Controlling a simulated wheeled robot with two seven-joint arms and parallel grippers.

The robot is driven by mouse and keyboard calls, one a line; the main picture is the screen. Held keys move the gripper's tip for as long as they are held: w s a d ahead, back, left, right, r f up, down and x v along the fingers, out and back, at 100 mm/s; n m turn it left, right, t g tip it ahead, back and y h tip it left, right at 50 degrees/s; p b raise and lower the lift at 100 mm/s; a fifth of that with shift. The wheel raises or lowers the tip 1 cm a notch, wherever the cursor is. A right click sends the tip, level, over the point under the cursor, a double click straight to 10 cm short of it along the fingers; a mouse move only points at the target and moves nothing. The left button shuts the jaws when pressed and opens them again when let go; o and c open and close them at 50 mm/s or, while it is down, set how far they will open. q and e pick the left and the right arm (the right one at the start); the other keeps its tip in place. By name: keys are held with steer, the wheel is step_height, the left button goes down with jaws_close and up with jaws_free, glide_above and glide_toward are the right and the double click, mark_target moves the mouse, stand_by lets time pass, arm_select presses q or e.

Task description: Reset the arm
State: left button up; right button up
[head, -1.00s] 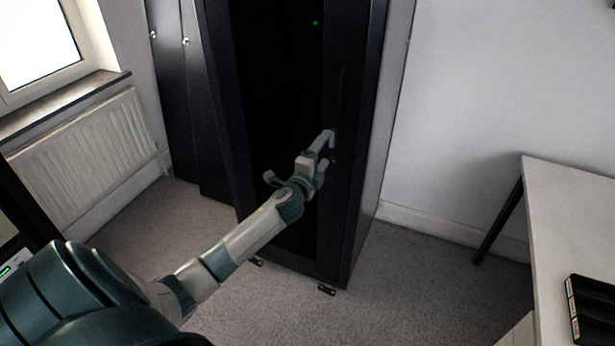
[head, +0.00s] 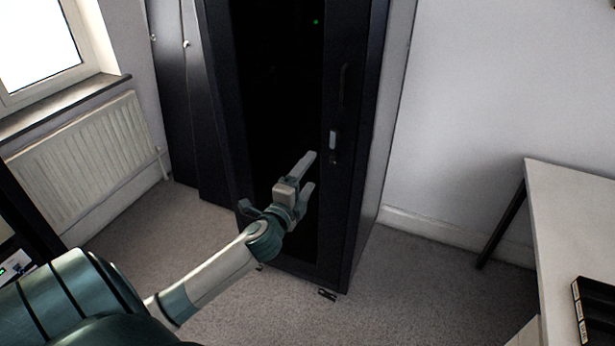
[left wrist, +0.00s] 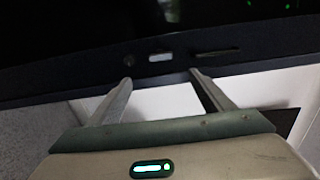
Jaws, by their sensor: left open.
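My left gripper (head: 308,176) is in front of the dark cabinet (head: 285,90), left of and below the door handle. Its two fingers are apart and nothing is between them. In the left wrist view my left gripper (left wrist: 160,88) shows both fingers spread towards the cabinet's door frame (left wrist: 60,80). A small light latch (head: 333,140) is on the door frame, apart from the fingers; it also shows in the left wrist view (left wrist: 160,57). The cabinet door looks shut. My right gripper is not in view.
A white table (head: 575,215) with a black tray (head: 597,310) stands at the right. A radiator (head: 90,155) is under the window at the left. Grey carpet (head: 385,300) between cabinet and table is clear.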

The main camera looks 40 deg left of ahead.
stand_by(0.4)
arm_select(q)
steer(key=s+f+n+g, duration=0.3)
steer(key=f+g, duration=0.1)
steer(key=f, duration=1.9)
steer(key=s+d+f+n+g+h, duration=0.1)
steer(key=s+f+g, duration=0.1)
steer(key=s+f, duration=0.35)
steer(key=s+d+f+n+g, duration=0.1)
steer(key=s+f, duration=0.2)
steer(key=f, duration=0.6)
steer(key=s+d+f+n+g+h, duration=0.15)
steer(key=s+f, duration=0.25)
steer(key=f, duration=0.4)
steer(key=s+d+f+n+g, duration=0.2)
steer(key=s+d+f, duration=0.2)
steer(key=s+f, duration=0.5)
steer(key=s+d+f+n+g, duration=0.25)
steer(key=s+f, duration=0.45)
steer(key=s, duration=0.4)
steer(key=s+d+f+n+g, duration=0.1)
steer(key=s+d+f, duration=0.2)
steer(key=s, duration=0.7)
steer(key=s+d+f+n+g+h, duration=0.1)
steer(key=s+d+f+g, duration=0.1)
steer(key=s+d, duration=0.3)
steer(key=s, duration=0.4)
steer(key=shift+s+d+f+g, duration=0.3)
steer(key=shift+s+d+f, duration=0.05)
steer(key=shift+s+f, duration=0.05)
